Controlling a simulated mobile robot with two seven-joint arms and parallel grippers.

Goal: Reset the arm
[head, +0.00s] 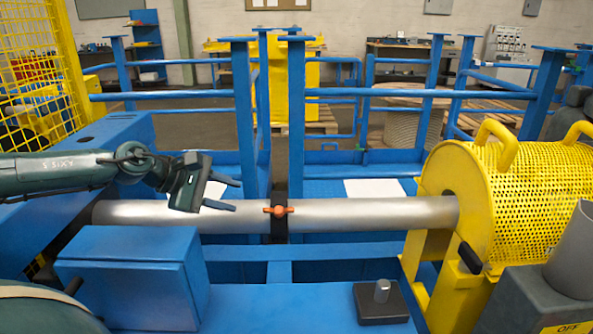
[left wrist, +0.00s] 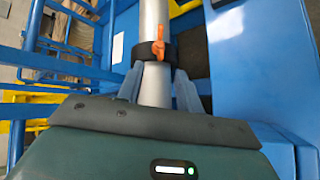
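My left gripper (head: 228,193) reaches in from the left in the head view, its two fingers spread apart and empty. It is above and to the left of an orange handle (head: 279,210) on a black collar around a horizontal silver shaft (head: 365,213). In the left wrist view the gripper (left wrist: 158,90) shows its fingers on either side of the shaft (left wrist: 155,85) in the picture. The orange handle (left wrist: 152,49) and black collar show beyond the fingertips, apart from them. My right gripper is in neither view.
A yellow perforated guard (head: 530,195) with handles covers the shaft's right end. Blue rails (head: 243,110) stand behind the shaft. A blue box (head: 130,275) and a black block with a silver knob (head: 381,302) are in front. A grey OFF box (head: 530,300) is at lower right.

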